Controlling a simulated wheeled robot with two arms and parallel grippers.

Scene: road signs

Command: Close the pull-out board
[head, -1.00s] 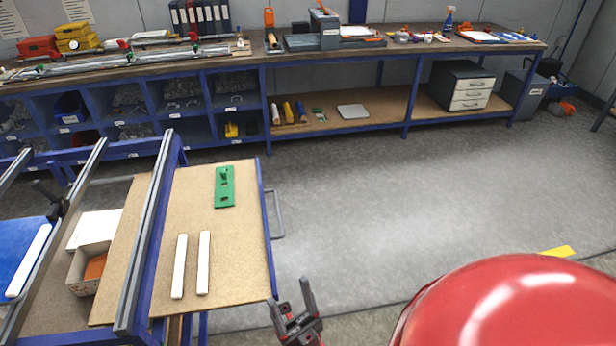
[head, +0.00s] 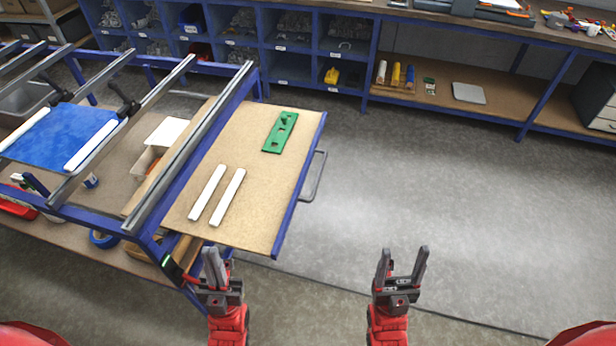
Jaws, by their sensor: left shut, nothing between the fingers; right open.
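The pull-out board (head: 255,195) is a tan panel with a blue edge strip, pulled out to the right of the blue-framed table. A grey bar handle (head: 316,178) sticks out from its right edge. A green plate (head: 281,132) and two white strips (head: 207,193) lie on the board. My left gripper (head: 217,262) is shut and empty, below the board's near edge in the picture. My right gripper (head: 404,262) is open and empty over the floor, right of the board and apart from the handle.
The table carries metal rails (head: 190,140) and a blue panel (head: 60,136). A lower shelf holds tape and other items under it. A long workbench with blue bins (head: 290,68) stands at the back. The grey floor (head: 420,180) right of the board is clear.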

